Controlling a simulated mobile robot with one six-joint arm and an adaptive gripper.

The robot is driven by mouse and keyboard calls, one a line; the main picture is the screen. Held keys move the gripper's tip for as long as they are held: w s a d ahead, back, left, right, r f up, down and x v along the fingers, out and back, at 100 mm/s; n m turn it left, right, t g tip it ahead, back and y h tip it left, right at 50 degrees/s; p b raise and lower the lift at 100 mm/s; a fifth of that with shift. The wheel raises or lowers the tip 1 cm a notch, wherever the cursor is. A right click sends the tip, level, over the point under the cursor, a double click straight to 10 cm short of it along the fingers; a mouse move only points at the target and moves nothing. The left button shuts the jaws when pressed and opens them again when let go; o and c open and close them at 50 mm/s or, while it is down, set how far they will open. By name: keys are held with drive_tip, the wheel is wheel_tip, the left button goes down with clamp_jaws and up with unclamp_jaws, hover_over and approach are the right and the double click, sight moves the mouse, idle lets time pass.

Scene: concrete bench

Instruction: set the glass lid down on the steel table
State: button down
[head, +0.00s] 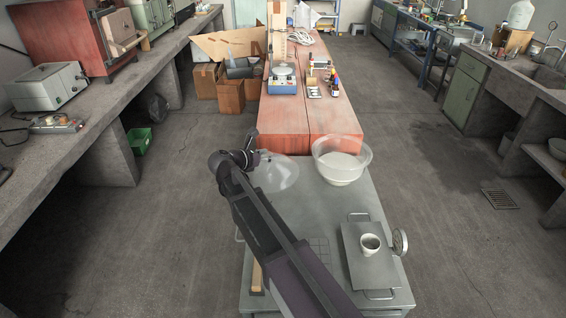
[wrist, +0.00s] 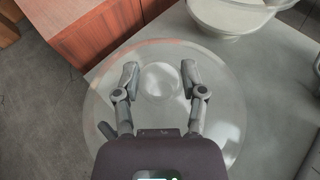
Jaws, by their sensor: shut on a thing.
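The clear glass lid (head: 280,176) is at the far left corner of the steel table (head: 308,205), and part of it reaches past the table's left edge. In the wrist view the lid (wrist: 222,118) is a wide transparent disc beneath my gripper (wrist: 159,72). The fingers stand on both sides of its round knob and are shut on it. In the head view my gripper (head: 262,160) is partly hidden by my wrist. I cannot tell whether the lid touches the tabletop or is just above it.
A clear bowl with white contents (head: 342,162) stands right of the lid, close to it. A grey tray (head: 355,268) holds a white cup (head: 370,244) at the front right, beside a round metal piece (head: 400,242). A red workbench (head: 300,125) adjoins behind. The table's middle is clear.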

sight(283, 159)
drive_tip(key=w+d, duration=0.5)
drive_tip(key=shift+w+d, duration=0.25)
drive_tip(key=shift+w, duration=0.05)
drive_tip(key=shift+f+b, duration=0.65)
drive_tip(key=shift+s+a+f+b, duration=0.1)
drive_tip(key=shift+f+b, duration=0.45)
drive_tip(key=shift+f+b, duration=2.3)
drive_tip(key=shift+f, duration=0.1)
drive_tip(key=shift+c, duration=0.8)
unclamp_jaws()
